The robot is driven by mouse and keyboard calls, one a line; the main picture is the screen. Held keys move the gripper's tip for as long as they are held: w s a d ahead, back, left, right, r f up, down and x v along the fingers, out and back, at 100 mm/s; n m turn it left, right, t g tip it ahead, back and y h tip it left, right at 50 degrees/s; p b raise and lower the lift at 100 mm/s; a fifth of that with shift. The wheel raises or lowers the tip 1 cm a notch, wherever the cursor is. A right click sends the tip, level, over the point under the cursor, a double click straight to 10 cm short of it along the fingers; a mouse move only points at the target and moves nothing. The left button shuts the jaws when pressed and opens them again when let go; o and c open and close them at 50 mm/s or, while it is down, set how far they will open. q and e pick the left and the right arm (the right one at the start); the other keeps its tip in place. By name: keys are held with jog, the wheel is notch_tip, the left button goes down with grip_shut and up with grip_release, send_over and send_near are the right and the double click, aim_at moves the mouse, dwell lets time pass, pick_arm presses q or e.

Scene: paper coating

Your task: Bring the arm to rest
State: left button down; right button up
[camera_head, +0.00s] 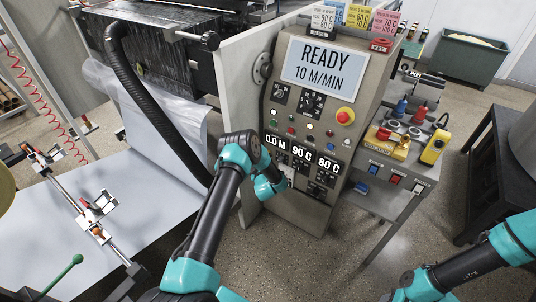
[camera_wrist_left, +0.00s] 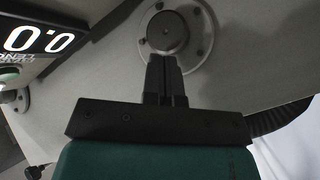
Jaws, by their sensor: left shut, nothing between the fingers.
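My left arm (camera_head: 208,215), with teal joints and dark links, reaches up from the bottom middle to the front of the grey control console (camera_head: 300,205). Its wrist is beside the lower left of the console; the fingers cannot be made out in the head view. In the left wrist view my left gripper (camera_wrist_left: 167,72) is shut and empty. Its fingertips overlap a round bolted metal flange (camera_wrist_left: 178,30) on a pale plate; whether they touch it I cannot tell. My right arm (camera_head: 465,265) shows at the lower right, its gripper out of view.
The console's sign (camera_head: 325,66) reads READY 10 M/MIN, and its displays (camera_head: 302,152) read 0.0 M, 90 C, 80 C. A red-on-yellow button (camera_head: 345,116) sits above them. A small cart (camera_head: 395,182) stands right. Paper web (camera_head: 130,225) lies left. Floor before the console is clear.

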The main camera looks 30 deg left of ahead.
dwell(0.5)
pick_arm(q)
jog(key=s+d+m+g+h, duration=0.4)
jog(key=s+d+m+h, duration=0.55)
jog(key=s+d, duration=0.35)
jog(key=s+d+r+m+g+h, duration=0.1)
jog(key=s+d+r+m+g, duration=0.1)
jog(key=s, duration=0.6)
jog(key=s+d+r+m+g+h, duration=0.1)
jog(key=s+d+m+g+h, duration=0.1)
jog(key=s+d, duration=0.3)
jog(key=s+d+r+m+g+h, duration=0.2)
jog(key=s+d+g, duration=0.1)
jog(key=s, duration=0.8)
jog(key=shift+s+d+r+g, duration=0.2)
jog(key=shift+d+r+g, duration=0.15)
jog(key=shift+g, duration=0.35)
